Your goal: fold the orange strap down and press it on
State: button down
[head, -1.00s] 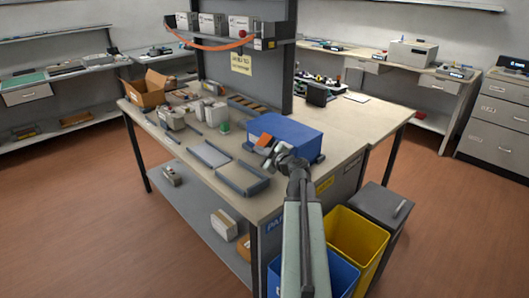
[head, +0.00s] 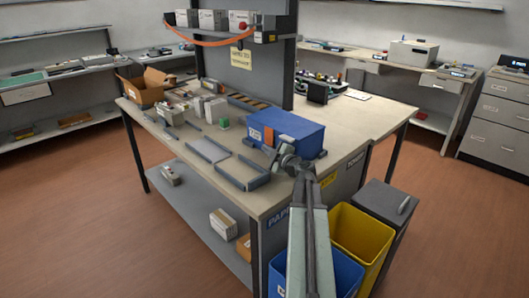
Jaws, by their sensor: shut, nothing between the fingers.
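A blue box (head: 295,130) sits at the right part of the central bench. A small orange strap (head: 268,135) lies close against the front left face of the box, right of a white label (head: 255,134). At this size I cannot tell whether its whole length is pressed on. My gripper (head: 270,153) is shut and empty, just below and in front of the strap. I cannot tell whether it touches the box.
Grey trays (head: 243,176), white boxes (head: 215,109) and a green item (head: 224,122) stand left of the blue box. An open cardboard carton (head: 147,88) is at the far left. An orange band (head: 210,43) hangs from the upper shelf. Bins stand below the right edge.

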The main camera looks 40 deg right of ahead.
jog(key=shift+d+f, duration=0.1)
jog(key=shift+d, duration=0.1)
dwell(0.6)
jog(key=s, duration=0.2)
jog(key=s+a, duration=0.1)
jog(key=s, duration=0.2)
jog(key=s+r, duration=0.1)
jog(key=s, duration=0.1)
jog(key=shift+s+a+p, duration=0.15)
jog(key=shift+s+p, duration=0.2)
